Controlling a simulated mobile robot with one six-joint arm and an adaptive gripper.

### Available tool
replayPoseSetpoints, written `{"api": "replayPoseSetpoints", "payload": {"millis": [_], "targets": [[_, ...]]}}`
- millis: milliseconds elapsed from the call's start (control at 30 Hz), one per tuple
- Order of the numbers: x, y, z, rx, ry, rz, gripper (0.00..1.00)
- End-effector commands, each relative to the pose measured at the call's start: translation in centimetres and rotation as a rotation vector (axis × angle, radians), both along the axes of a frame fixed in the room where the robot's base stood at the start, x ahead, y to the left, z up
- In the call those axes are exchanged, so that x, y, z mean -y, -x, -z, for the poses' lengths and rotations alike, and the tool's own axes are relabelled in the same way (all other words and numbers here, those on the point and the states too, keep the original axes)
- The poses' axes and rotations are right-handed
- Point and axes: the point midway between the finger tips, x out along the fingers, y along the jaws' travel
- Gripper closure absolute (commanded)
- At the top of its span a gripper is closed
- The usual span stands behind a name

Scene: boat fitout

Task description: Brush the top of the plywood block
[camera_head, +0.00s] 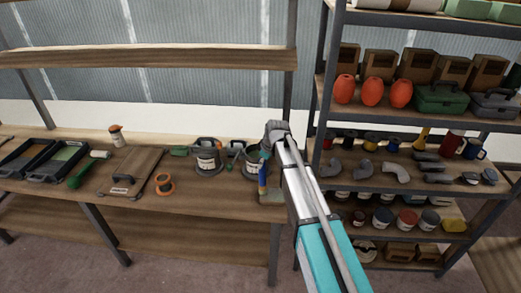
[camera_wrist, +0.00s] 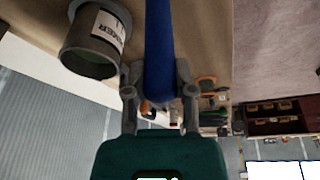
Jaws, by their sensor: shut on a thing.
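My gripper (camera_head: 266,154) is over the right end of the workbench, partly hidden by my arm in the head view. In the wrist view its two fingers (camera_wrist: 159,82) are shut on a long blue handle (camera_wrist: 159,40), taken to be the brush's. The blue handle (camera_head: 262,174) points down toward the bench front in the head view. A small brown and greenish patch (camera_head: 272,197) lies at its lower end; I cannot tell whether it is bristles or a block. I cannot single out the plywood block for sure.
Labelled cans (camera_head: 207,155) stand left of my gripper; one can (camera_wrist: 92,45) is close in the wrist view. An orange spool (camera_head: 165,185) and black trays (camera_head: 52,160) are further left. A loaded shelf rack (camera_head: 325,95) stands right. Bare bench lies along the front edge.

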Motion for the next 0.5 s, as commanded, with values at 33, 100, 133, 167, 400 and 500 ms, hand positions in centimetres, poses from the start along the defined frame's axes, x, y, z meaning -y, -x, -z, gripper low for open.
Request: {"api": "replayPoseSetpoints", "payload": {"millis": [33,100,133,167,400,500], "targets": [[0.4,0.1,0.0,0.0,0.0,0.001,1.0],[0.9,0.0,0.0,0.0,0.0,0.001,1.0],[1.2,0.0,0.0,0.0,0.0,0.001,1.0],[1.4,0.0,0.0,-0.001,0.0,0.002,1.0],[3.4,0.1,0.0,-0.001,0.001,0.001,1.0],[4.3,0.1,0.0,-0.001,0.001,0.002,1.0]]}}
